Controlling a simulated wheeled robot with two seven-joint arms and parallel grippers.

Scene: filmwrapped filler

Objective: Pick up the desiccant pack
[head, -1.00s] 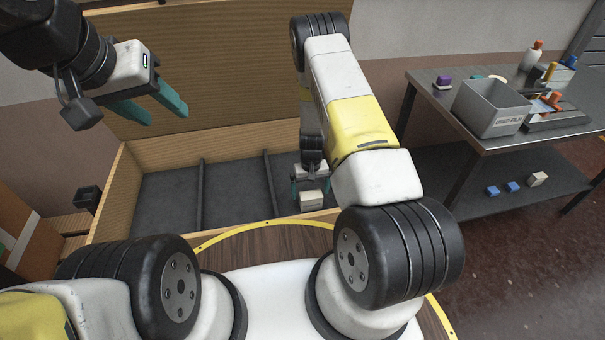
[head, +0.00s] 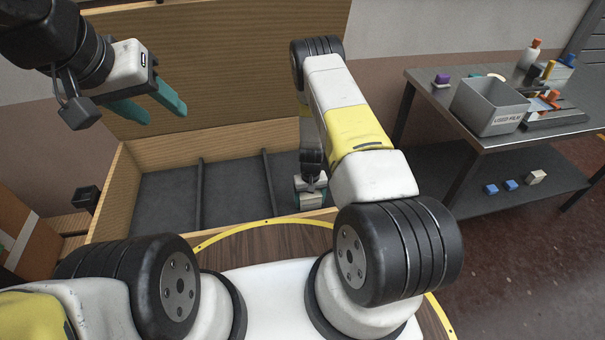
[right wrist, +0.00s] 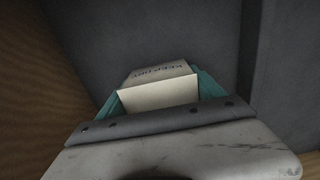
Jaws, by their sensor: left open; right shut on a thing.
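The desiccant pack (right wrist: 158,84) is a small pale box marked with dark "KEEP DRY" lettering in the right wrist view. My right gripper (right wrist: 161,92) has its teal fingers on both sides of it and is shut on it. In the head view my right gripper (head: 309,199) is low in the right compartment of the wooden crate (head: 125,190), partly hidden by my own arm. The pack cannot be made out there. My left gripper (head: 166,114) is open and empty, raised in front of the crate's upright back panel.
Dark dividers (head: 200,193) split the crate floor; its left and middle compartments look empty. A metal table (head: 480,142) at right carries a grey bin (head: 489,108) and several small items. Small blocks (head: 512,185) lie on its lower shelf.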

